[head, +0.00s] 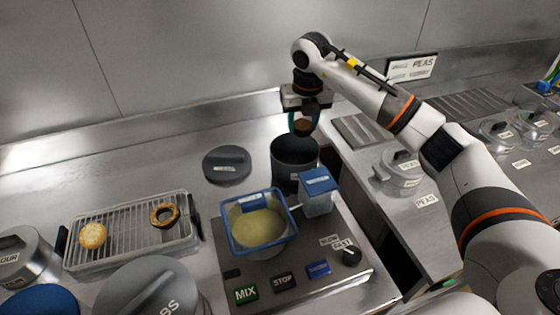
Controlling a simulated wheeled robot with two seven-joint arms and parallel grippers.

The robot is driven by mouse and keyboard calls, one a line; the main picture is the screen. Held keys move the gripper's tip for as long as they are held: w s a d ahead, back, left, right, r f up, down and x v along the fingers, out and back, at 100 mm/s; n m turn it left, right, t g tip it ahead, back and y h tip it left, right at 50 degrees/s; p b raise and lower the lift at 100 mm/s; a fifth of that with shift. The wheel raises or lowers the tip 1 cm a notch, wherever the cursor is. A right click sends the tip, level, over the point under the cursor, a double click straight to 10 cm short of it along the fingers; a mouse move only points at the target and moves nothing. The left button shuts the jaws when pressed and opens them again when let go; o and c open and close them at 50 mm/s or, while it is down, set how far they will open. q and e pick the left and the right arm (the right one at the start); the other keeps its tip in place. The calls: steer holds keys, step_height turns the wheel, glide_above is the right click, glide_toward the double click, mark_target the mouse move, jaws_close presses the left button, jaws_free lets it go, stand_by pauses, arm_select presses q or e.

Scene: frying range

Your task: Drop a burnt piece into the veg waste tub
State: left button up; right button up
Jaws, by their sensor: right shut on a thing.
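My right gripper (304,120) is pointed down and shut on a small brown piece (303,127). It appears directly above the open mouth of a dark grey tub (296,176). The piece looks clear of the rim. The tub has a small label too small to read; its inside looks dark and its contents cannot be made out. A dark grey round lid (227,165) lies on the counter left of the tub. My left gripper is not in view.
A wire rack tray (130,240) at left holds a golden round piece (93,235) and a dark browned ring (164,215). A blue-rimmed basin (236,243) of yellowish batter and a blue-lidded container (318,197) stand in front of the tub. Lidded pots (404,165) stand right.

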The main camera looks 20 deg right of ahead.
mark_target(302, 139)
steer(key=shift+d+f, duration=0.1)
steer(key=shift+f, duration=0.45)
step_height(302, 139, down, 5)
steer(key=b, duration=0.3)
steer(key=shift+r+b, duration=0.2)
steer(key=shift+b, duration=0.1)
steer(key=o, duration=0.8)
steer(key=shift+o, duration=0.2)
steer(key=r, duration=0.4)
steer(key=s+r+b, duration=0.1)
steer(key=r, duration=0.3)
steer(key=s+r, duration=0.1)
steer(key=r, duration=0.3)
steer(key=shift+a, duration=0.25)
steer(key=shift+w, duration=0.1)
